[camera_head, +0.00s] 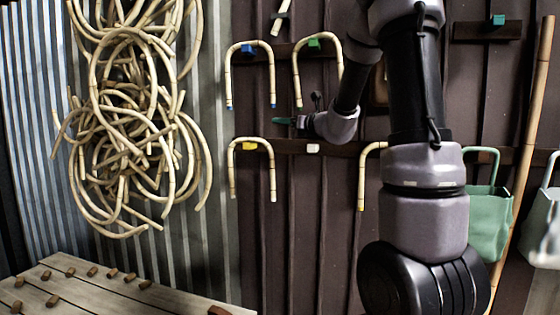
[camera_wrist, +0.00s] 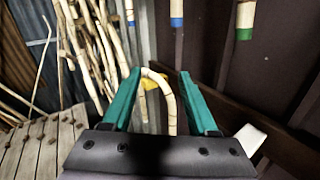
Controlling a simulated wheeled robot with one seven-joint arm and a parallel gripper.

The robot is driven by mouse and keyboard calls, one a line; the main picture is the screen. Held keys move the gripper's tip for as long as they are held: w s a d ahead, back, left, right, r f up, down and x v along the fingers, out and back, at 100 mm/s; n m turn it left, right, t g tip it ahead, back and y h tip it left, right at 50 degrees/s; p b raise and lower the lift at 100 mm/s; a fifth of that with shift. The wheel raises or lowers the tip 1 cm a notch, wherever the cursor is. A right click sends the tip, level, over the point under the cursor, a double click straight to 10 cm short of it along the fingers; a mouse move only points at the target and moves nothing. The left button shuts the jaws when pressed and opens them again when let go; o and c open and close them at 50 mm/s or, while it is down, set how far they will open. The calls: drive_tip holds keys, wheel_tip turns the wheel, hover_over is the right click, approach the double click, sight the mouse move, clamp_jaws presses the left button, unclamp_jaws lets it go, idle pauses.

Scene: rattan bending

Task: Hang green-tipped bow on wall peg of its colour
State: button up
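The green-tipped bow (camera_head: 296,72) hangs as an upside-down U over the green wall peg (camera_head: 314,44). Its right leg runs behind my arm. One green tip (camera_wrist: 243,33) shows at the top of the wrist view. My gripper (camera_head: 276,121) is below this bow, apart from it, with its teal fingers pointing left. In the wrist view my gripper (camera_wrist: 160,85) has its fingers wide apart with nothing held between them. The yellow-peg bow shows beyond the gap.
A blue-tipped bow (camera_head: 229,80) hangs on the blue peg (camera_head: 247,48) to the left. Another bow (camera_head: 232,170) hangs on the yellow peg (camera_head: 250,146). A white peg (camera_head: 313,148) is bare. A green bag (camera_head: 490,220) hangs at right; a pegged bench (camera_head: 90,295) stands lower left.

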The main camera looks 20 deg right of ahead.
wheel_tip(320, 180, down, 13)
drive_tip(key=a, duration=0.1)
drive_tip(key=shift+a+r+n+y, duration=0.15)
drive_tip(key=shift+n+y, duration=0.15)
drive_tip(key=shift+n, duration=0.1)
drive_tip(key=s+a, duration=0.5)
drive_tip(key=s, duration=0.2)
drive_tip(key=shift+s, duration=0.15)
idle(0.6)
